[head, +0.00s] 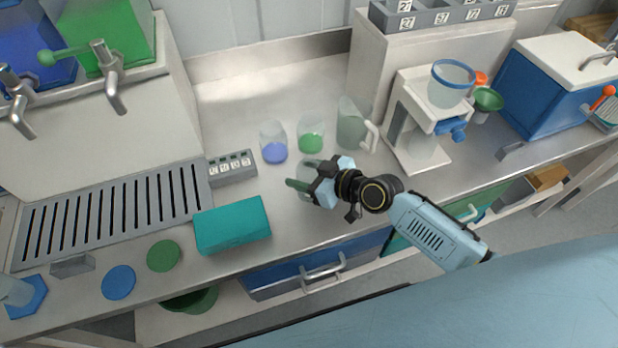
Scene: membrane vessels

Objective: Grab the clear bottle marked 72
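No bottle with a readable 72 shows in the head view. A grey rack (405,28) at the top right carries small number tags, one of which seems to read 72, though it is too small to be sure. My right gripper (303,180) is over the counter in front of the clear vessels, its fingers pointing left. A clear, pale shape (308,167) shows at its fingers, partly hidden by them; I cannot tell whether it is held. My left gripper is out of view.
A blue-filled beaker (274,150), a green-filled beaker (311,142) and a clear jug (351,128) stand just behind the gripper. A teal box (233,226) and a small tagged grey block (232,170) lie left. A white machine (418,125) stands right.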

